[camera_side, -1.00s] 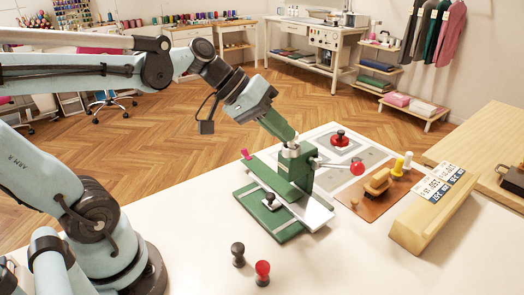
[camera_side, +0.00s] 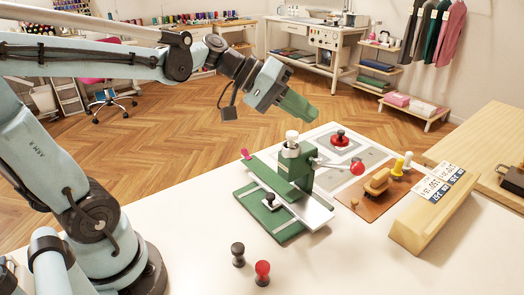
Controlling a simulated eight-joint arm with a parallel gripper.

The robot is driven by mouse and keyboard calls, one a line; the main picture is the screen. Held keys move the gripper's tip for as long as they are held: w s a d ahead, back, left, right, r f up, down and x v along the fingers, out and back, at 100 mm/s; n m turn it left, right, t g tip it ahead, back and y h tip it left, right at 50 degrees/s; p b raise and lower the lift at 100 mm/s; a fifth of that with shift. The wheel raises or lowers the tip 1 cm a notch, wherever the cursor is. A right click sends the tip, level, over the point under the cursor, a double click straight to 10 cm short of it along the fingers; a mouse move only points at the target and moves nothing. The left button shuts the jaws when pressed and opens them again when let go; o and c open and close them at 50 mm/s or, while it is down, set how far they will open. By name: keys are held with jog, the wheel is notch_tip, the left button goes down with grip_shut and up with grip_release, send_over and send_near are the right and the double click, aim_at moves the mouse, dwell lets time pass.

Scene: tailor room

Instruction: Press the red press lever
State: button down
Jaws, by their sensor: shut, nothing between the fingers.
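The green press (camera_side: 296,166) stands on the white table, with a white knob on top and a green base plate (camera_side: 262,222) in front. Its lever (camera_side: 357,168) reaches out to the right and ends in a red ball. My gripper (camera_side: 312,116) is shut and empty, with green fingers. In the picture it shows above the press and to the upper left of the red ball, apart from both. A small black-knobbed piece (camera_side: 269,201) sits on the base plate.
A black-knobbed stamp (camera_side: 238,254) and a red-knobbed one (camera_side: 262,272) stand in front. Another red-knobbed piece (camera_side: 340,137) sits on a grey-patterned mat. A brown board (camera_side: 375,205) with wooden tools and a wooden block with number cards (camera_side: 430,225) lie right.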

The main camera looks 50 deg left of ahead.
aim_at(351, 168)
jog(key=w+d+f, duration=0.4)
jog(key=d+f, duration=0.2)
jog(key=d, duration=0.1)
jog(key=shift+d+f, duration=0.2)
jog(key=shift+d, duration=0.15)
jog(key=d+f+y, duration=0.1)
jog(key=d+f+m+y, duration=0.1)
jog(key=shift+s+d+f+m+g+y, duration=0.1)
jog(key=shift+d+f+m+g+y, duration=0.1)
jog(key=shift+f+m+g+y, duration=0.15)
jog(key=shift+d+f+y, duration=0.25)
jog(key=shift+d+f, duration=0.05)
jog(key=shift+f, duration=0.45)
